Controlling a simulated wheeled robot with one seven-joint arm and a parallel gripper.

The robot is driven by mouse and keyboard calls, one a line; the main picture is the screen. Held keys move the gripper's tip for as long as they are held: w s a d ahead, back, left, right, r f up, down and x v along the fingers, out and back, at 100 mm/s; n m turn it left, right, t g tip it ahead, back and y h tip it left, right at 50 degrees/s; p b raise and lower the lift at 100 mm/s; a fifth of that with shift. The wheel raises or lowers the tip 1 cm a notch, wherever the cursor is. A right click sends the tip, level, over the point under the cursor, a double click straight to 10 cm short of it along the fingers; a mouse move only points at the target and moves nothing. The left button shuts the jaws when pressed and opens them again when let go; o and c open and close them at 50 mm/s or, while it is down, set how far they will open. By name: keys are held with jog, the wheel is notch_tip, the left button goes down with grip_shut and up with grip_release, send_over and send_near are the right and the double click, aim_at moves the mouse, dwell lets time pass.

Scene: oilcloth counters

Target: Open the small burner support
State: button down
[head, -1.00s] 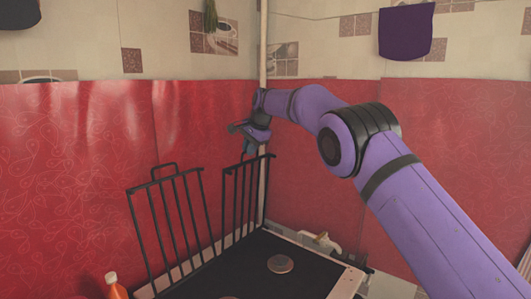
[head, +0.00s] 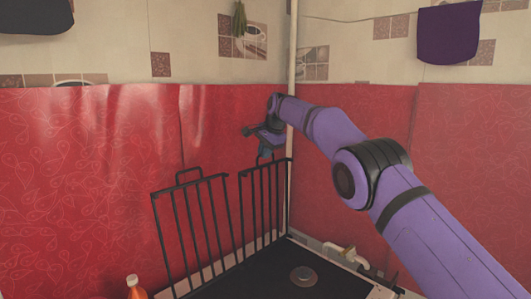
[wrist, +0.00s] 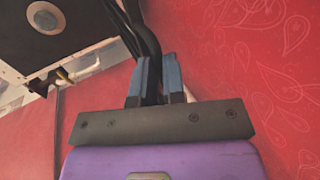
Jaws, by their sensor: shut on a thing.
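Two black wire burner supports stand raised at the back of the stove. The right, smaller one (head: 263,207) stands near the corner, close to upright against the red wall. The left one (head: 193,229) also stands up, with a loop handle on its top. My gripper (head: 266,155) is at the top of the small support. In the wrist view, the two blue-grey fingers of my gripper (wrist: 155,80) are shut on a black bar of the small support (wrist: 148,42). The support's lower part is mostly out of the wrist view.
The dark stove top (head: 265,277) lies below with a round burner (head: 303,276). An orange bottle with a white cap (head: 136,287) stands at the lower left. A pale pipe (head: 292,65) runs up the corner, and a brass and white fitting (head: 345,254) sits behind the stove.

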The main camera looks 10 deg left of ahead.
jog(key=c, duration=1.2)
grip_release()
jog(key=shift+r, duration=0.1)
jog(key=v, duration=1)
jog(key=shift+r, duration=0.25)
jog(key=shift+s+d, duration=0.1)
jog(key=shift+d, duration=0.05)
